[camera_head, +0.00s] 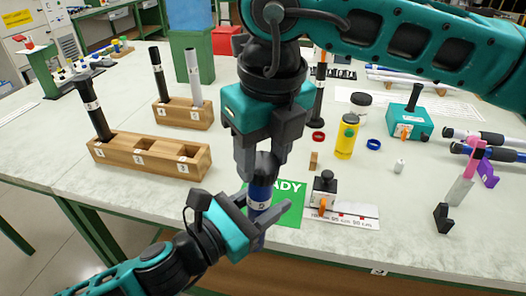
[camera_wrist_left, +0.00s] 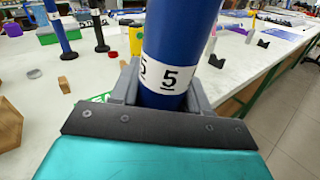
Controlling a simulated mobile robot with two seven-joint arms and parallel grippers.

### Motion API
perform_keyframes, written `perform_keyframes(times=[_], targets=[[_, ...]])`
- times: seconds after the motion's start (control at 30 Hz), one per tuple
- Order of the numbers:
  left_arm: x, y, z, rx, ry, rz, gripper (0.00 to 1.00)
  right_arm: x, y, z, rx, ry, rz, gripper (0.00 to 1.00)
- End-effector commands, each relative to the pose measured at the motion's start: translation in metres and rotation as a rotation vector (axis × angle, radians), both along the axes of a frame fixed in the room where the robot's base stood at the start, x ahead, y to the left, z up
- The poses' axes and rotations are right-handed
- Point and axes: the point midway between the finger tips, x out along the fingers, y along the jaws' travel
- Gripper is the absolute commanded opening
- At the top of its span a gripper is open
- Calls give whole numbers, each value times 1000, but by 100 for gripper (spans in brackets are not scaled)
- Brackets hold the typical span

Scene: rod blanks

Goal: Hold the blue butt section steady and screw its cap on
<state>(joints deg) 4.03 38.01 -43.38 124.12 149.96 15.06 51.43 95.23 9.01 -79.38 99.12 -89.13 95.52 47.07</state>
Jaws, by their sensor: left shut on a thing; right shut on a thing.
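The blue butt section (camera_head: 261,193) stands upright near the table's front edge. My left gripper (camera_head: 264,208) is shut around it from the lower left. In the left wrist view the blue section (camera_wrist_left: 180,40) rises between the jaws and shows a white label with a 5; its top is out of that picture. My right gripper (camera_head: 262,162) comes down from above and is shut on a dark, rounded cap (camera_head: 266,160) at the section's top end. The fingers partly hide the cap, and I cannot tell how tightly it sits on the section.
A green READY mat (camera_head: 291,206) lies behind the section. A small black-topped fixture (camera_head: 324,188) stands to the right. A numbered wooden rack (camera_head: 150,157) with a black rod is at left. A yellow bottle (camera_head: 346,138) and teal box (camera_head: 408,123) stand farther right.

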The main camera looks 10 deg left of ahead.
Motion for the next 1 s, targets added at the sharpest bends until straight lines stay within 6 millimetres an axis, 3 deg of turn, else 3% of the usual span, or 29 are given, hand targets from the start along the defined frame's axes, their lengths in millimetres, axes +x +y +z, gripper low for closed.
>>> perform_keyframes(times=[0.8, 0.93, 1.0], targets=[[0, 0, -1, 2, 2, 0, 0, 1, -2, 0, 167, 133, -1550, 16], [0, 0, -1, 2, 2, 1, 0, 1, -2, 0, 187, 150, -1747, 16], [0, 0, -1, 2, 2, 1, 0, 0, -2, 0, 189, 151, -1759, 16]])
